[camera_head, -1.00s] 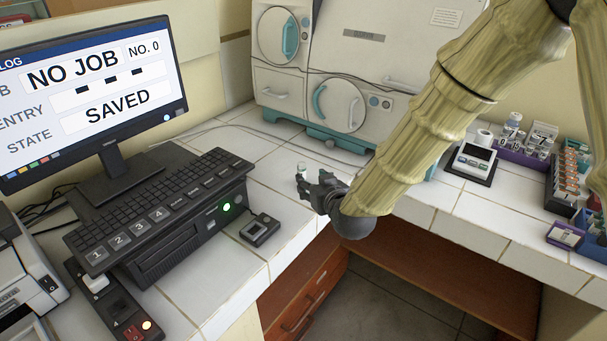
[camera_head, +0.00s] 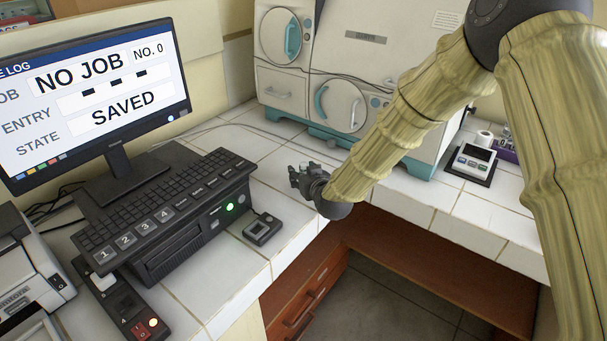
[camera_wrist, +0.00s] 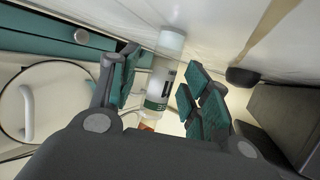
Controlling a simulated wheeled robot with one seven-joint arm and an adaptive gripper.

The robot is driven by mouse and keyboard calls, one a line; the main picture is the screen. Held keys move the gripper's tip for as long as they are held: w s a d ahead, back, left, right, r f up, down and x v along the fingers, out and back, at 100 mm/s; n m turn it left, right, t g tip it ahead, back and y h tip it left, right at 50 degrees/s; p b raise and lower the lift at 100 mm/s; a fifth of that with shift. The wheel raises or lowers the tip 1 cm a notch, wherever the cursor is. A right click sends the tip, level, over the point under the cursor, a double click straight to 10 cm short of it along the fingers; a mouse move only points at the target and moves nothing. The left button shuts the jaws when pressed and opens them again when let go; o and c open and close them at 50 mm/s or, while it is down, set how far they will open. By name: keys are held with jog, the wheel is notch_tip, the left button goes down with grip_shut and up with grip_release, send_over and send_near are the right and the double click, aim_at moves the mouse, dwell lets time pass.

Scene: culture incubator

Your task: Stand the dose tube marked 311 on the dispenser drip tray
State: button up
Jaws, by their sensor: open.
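My gripper (camera_head: 306,179) is over the white tiled counter, in front of the large white cabinet. In the wrist view its green-padded fingers (camera_wrist: 165,88) are open and apart. A clear tube with a pale end and a green-and-white label (camera_wrist: 158,85) shows between and beyond the fingers. I cannot tell whether either pad touches it, and its number is not readable. In the head view the gripper mostly hides the tube. I cannot pick out the dispenser drip tray in these frames.
The cabinet (camera_head: 388,58) with round doors stands behind my gripper. A keyboard (camera_head: 165,198) and a small dark box (camera_head: 262,229) are to the left. A small white device with buttons (camera_head: 473,160) is to the right. The counter edge drops to an open recess in front.

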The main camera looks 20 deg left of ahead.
jog(key=shift+w, duration=0.1)
jog(key=c, duration=0.9)
jog(key=shift+r, duration=0.1)
